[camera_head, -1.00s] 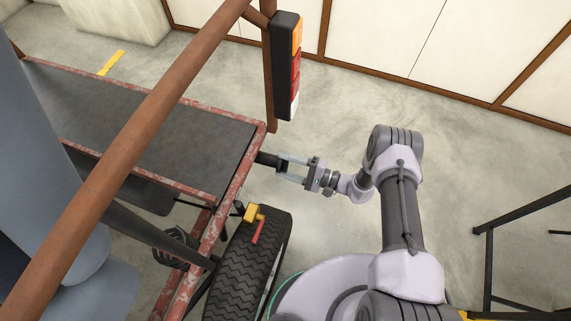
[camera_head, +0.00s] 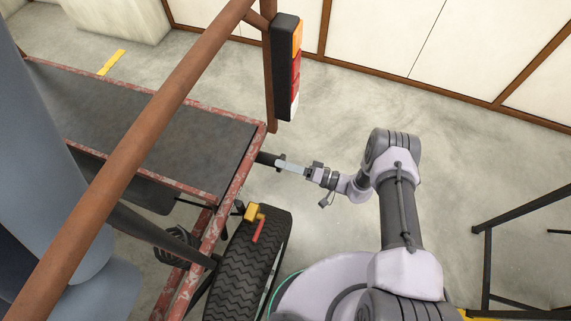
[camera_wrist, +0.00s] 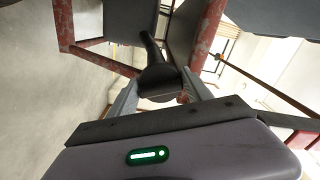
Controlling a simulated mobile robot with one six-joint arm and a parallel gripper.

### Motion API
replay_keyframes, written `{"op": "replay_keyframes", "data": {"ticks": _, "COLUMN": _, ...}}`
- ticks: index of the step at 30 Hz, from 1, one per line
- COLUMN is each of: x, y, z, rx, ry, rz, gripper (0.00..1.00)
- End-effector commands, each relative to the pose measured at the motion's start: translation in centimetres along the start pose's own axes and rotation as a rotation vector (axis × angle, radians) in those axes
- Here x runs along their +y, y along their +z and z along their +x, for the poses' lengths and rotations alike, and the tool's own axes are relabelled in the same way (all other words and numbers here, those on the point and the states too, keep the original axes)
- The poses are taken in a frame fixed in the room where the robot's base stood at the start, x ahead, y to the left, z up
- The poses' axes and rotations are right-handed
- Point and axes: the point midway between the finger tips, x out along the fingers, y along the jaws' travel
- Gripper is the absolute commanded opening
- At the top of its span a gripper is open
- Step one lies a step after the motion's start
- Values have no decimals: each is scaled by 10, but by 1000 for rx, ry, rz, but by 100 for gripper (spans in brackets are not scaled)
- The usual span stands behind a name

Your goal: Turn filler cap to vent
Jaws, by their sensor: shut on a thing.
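The filler cap (camera_head: 267,158) is black and sits at the end of a dark neck beside the chassis's red frame corner. It also shows in the wrist view as a black cap (camera_wrist: 160,78) on a neck that narrows away from me. My gripper (camera_head: 281,163) reaches it from the right and is shut on it. In the wrist view, the two grey fingers of my gripper (camera_wrist: 160,90) flank the cap on both sides. In the head view the fingers line up nearly edge-on. I see no readable vent mark.
A tyre (camera_head: 250,265) and a yellow block with a red lever (camera_head: 257,219) lie just below the gripper. A light bar (camera_head: 286,68) and a brown rail (camera_head: 140,140) rise above the chassis bed (camera_head: 170,135). Floor (camera_head: 325,110) between chassis and wall is clear.

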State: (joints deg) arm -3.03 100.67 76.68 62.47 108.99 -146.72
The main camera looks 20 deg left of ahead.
Motion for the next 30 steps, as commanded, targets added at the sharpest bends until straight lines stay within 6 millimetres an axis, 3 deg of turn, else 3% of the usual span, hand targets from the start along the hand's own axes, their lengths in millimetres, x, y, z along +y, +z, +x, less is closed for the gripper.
{"op": "replay_keyframes", "data": {"ticks": 23, "x": 0, "y": 0, "z": 0, "rx": 1, "ry": 0, "rz": -100, "gripper": 18}}
{"op": "replay_keyframes", "data": {"ticks": 24, "x": 0, "y": 0, "z": 0, "rx": 1, "ry": 0, "rz": -100, "gripper": 60}}
{"op": "replay_keyframes", "data": {"ticks": 27, "x": 0, "y": 0, "z": 0, "rx": 1, "ry": 0, "rz": -100, "gripper": 76}}
{"op": "replay_keyframes", "data": {"ticks": 30, "x": 0, "y": 0, "z": 0, "rx": 1, "ry": 0, "rz": -100, "gripper": 76}}
